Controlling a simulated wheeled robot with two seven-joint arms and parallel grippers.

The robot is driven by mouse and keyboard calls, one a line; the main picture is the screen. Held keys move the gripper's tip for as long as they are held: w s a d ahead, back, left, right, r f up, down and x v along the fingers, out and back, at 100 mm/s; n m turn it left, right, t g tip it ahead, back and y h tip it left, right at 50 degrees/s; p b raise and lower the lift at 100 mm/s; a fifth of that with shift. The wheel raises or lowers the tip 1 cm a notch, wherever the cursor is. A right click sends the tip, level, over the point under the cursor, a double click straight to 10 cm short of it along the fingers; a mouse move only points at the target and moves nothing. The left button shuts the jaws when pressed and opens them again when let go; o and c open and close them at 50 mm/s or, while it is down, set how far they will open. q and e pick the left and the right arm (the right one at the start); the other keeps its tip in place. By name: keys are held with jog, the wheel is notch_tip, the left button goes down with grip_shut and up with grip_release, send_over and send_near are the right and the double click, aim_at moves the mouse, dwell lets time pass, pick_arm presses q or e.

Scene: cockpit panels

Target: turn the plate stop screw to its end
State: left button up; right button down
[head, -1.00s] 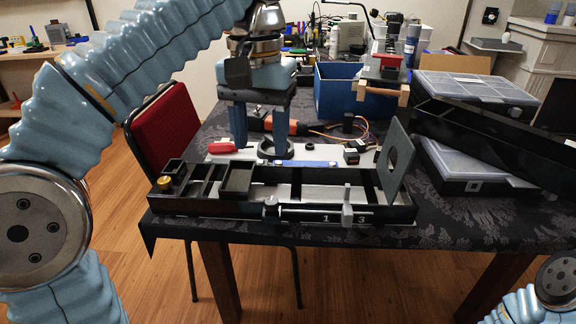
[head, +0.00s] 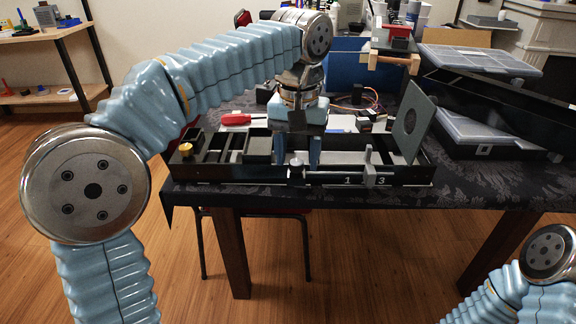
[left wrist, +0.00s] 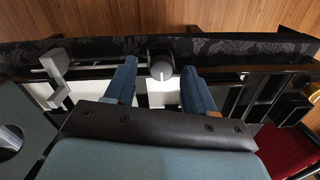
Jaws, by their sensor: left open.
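The plate stop screw appears to be the silver round knob (head: 297,164) on the front rail of the black tray (head: 225,178). In the left wrist view the knob (left wrist: 160,66) shows between my two blue fingertips, with a gap on each side. My left gripper (head: 296,157) points down, open and empty, just behind or around the knob; it also shows in the left wrist view (left wrist: 158,77). A grey upright plate with a round hole (head: 411,122) stands at the tray's right end. My right gripper is out of view.
A grey slider (head: 370,168) sits on the rail right of the knob, by the marks 1 and 3. A brass knob (head: 186,149) is at the tray's left end. A red-handled tool (head: 236,119) lies behind the tray. Clear-lidded cases (head: 480,60) stand at right.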

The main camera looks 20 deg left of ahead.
pick_arm(q)
jog(key=shift+s+a+f, duration=0.1)
jog(key=shift+s+f, duration=0.05)
jog(key=shift+f, duration=0.05)
jog(key=shift+c, duration=0.3)
grip_shut()
jog(key=shift+r, duration=0.1)
